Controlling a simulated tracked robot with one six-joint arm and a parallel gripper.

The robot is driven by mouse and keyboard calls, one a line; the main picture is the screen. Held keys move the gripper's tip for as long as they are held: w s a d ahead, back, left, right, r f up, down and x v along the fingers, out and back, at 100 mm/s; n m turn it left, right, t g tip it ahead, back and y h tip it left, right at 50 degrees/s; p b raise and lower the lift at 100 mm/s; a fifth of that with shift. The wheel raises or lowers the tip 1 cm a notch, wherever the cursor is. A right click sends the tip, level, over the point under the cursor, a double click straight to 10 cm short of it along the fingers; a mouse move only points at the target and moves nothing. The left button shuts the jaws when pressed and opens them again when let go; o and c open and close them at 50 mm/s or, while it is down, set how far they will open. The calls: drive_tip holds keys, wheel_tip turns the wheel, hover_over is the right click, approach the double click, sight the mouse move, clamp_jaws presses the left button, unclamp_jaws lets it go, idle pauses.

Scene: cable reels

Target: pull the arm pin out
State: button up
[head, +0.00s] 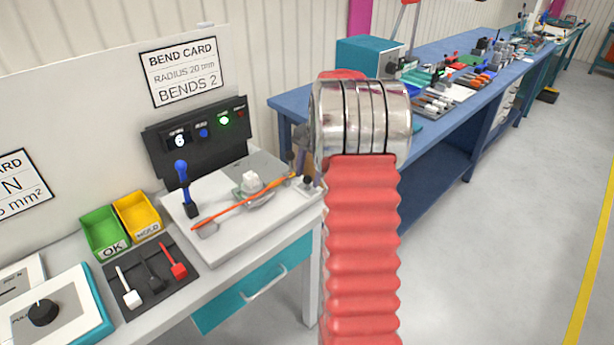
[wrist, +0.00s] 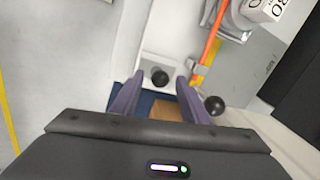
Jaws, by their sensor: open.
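My gripper (wrist: 160,84) is open in the wrist view, its two purple-grey fingers spread apart. A round black knob (wrist: 160,77), which looks like the pin's head, shows between the fingertips over a pale square block. I cannot tell whether either finger touches it. A second black knob (wrist: 215,105) shows just right of the right finger, near the end of the orange bar (wrist: 209,45). Which knob belongs to the arm pin is not certain. In the head view the orange bar (head: 240,204) lies across the white bending base (head: 225,250); my arm hides most of the gripper.
A blue-knobbed lever (head: 182,180) stands at the base's left. A black panel (head: 195,135) with a lit green lamp stands behind. Green (head: 103,232) and yellow (head: 137,214) bins and a switch plate are left.

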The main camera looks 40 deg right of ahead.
drive_tip(key=shift+f, duration=0.3)
drive_tip(key=shift+c, duration=0.3)
clamp_jaws()
